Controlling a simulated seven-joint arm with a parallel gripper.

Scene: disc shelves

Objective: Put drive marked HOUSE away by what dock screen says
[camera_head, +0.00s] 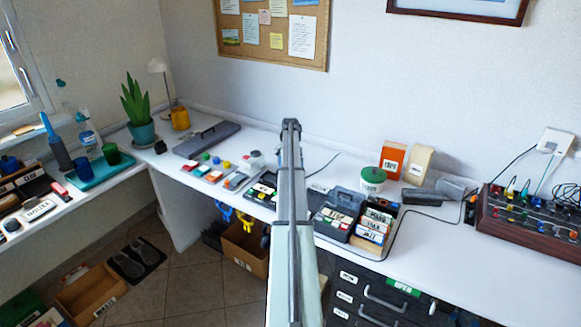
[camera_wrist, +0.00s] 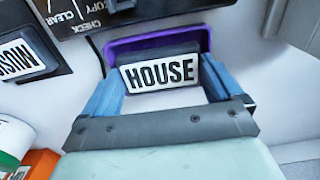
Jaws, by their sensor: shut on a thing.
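The drive marked HOUSE (camera_wrist: 160,74) is in the wrist view, a dark block with a white label in black letters. My gripper (camera_wrist: 158,88) has its blue fingers on either side of it and is shut on it. A purple piece (camera_wrist: 150,42) shows around and behind the drive. A dark panel (camera_wrist: 90,18) with the words COPY, CHECK and CLEAR lies just beyond, at the upper left. Whether the drive touches anything beneath is hidden. In the head view my arm hides the gripper and drive. No screen text is readable there.
A dark case (camera_head: 337,216) and a box of labelled drives (camera_head: 374,227) stand right of my arm. A green-lidded tub (camera_head: 372,180) and an orange box (camera_head: 391,161) stand behind. A drawer unit (camera_head: 372,295) is below. The table (camera_head: 460,240) is clear at front right.

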